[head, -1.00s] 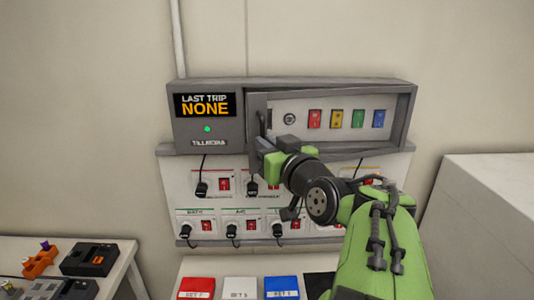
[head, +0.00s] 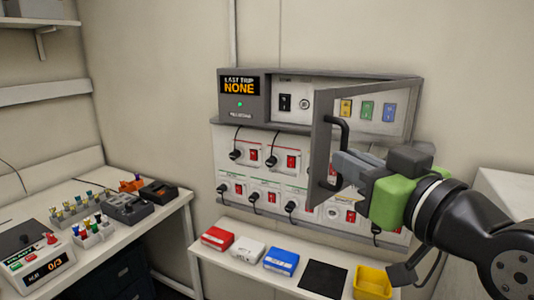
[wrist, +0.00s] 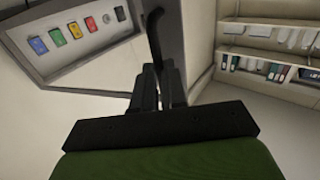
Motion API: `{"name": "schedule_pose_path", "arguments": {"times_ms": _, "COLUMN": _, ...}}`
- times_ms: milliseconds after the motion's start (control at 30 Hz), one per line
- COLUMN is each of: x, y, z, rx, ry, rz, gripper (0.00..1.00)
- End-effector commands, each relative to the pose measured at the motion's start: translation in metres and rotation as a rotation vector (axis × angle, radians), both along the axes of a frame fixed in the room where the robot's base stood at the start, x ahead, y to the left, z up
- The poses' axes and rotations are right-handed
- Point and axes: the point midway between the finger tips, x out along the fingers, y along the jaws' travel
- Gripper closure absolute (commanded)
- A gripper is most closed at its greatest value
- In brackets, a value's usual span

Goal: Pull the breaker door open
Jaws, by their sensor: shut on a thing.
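The breaker door (head: 320,150) is a grey-framed panel with a clear pane, swung outward from the grey breaker box (head: 245,122) on the wall. Its black bar handle (head: 345,135) is on the door's free edge. My gripper (head: 340,165) is shut on the handle, with the green wrist to its right. In the wrist view the handle (wrist: 155,38) runs down between the two dark fingers (wrist: 158,88). Inside the box are a black switch (head: 285,102), a round knob and coloured breakers (head: 366,109). The red one seen earlier is hidden behind the door frame.
Below the box is a white panel of plugs and red switches (head: 292,161). A narrow shelf holds red, white and blue boxes (head: 281,261), a black mat (head: 323,276) and a yellow bin (head: 372,283). A bench with racks (head: 75,207) stands at left.

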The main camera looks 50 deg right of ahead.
Motion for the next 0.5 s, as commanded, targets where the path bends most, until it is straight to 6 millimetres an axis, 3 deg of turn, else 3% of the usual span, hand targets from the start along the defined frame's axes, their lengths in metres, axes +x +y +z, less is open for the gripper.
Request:
{"name": "schedule_pose_path", "arguments": {"times_ms": 33, "x": -0.020, "y": -0.008, "z": 0.007, "rx": 0.002, "ry": -0.014, "rz": -0.025, "gripper": 1.00}}
{"name": "schedule_pose_path", "arguments": {"times_ms": 200, "x": -0.073, "y": -0.019, "z": 0.010, "rx": 0.001, "ry": -0.017, "rz": -0.006, "gripper": 1.00}}
{"name": "schedule_pose_path", "arguments": {"times_ms": 500, "x": -0.151, "y": -0.048, "z": 0.012, "rx": 0.001, "ry": -0.020, "rz": 0.194, "gripper": 1.00}}
